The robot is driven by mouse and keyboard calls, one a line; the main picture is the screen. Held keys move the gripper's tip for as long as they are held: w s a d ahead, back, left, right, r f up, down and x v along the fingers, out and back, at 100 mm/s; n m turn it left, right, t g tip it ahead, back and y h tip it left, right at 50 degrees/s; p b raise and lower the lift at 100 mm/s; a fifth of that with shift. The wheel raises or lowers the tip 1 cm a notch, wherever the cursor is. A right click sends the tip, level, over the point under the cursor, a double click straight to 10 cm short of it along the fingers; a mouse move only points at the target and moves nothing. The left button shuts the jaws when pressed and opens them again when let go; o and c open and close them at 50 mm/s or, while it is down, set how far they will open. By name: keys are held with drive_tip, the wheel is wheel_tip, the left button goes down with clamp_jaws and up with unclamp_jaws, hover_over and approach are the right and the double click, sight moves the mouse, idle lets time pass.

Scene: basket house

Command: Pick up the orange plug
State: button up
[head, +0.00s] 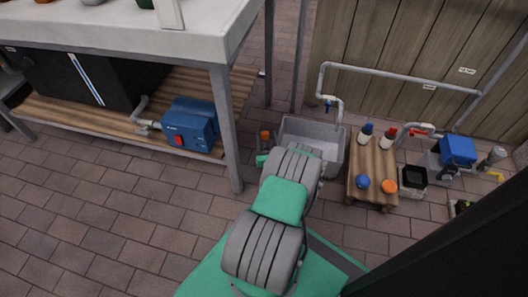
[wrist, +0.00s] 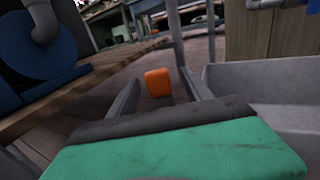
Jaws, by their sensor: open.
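An orange block-like piece (wrist: 158,83), which looks like the orange plug, shows in the wrist view beyond and between my two fingers. In the head view the orange piece (head: 266,134) is small, just left of the grey basin and past the end of my arm. My gripper (wrist: 160,88) is open, its two dark fingers apart with nothing held between them. It points toward the orange piece, and I see no contact. In the head view my arm hides most of the gripper. A round orange thing (head: 389,187) also sits on the small wooden table.
The grey basin (head: 335,150) stands close on the right of my gripper. A workbench leg (head: 226,130) and a low wooden shelf with a blue box (head: 190,124) are on the left. The small wooden table (head: 372,160) holds bottles and a blue ball (head: 362,182).

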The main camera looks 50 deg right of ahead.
sight(265, 132)
drive_tip(key=shift+w+d+f+b, duration=0.15)
drive_tip(key=shift+w+d+b, duration=0.35)
drive_tip(key=shift+b, duration=0.35)
drive_tip(key=x, duration=0.1)
drive_tip(key=b+x, duration=0.1)
drive_tip(key=x, duration=0.1)
drive_tip(key=shift+w+d+r, duration=0.2)
drive_tip(key=shift+w+r, duration=0.15)
drive_tip(key=shift+c, duration=0.4)
clamp_jaws()
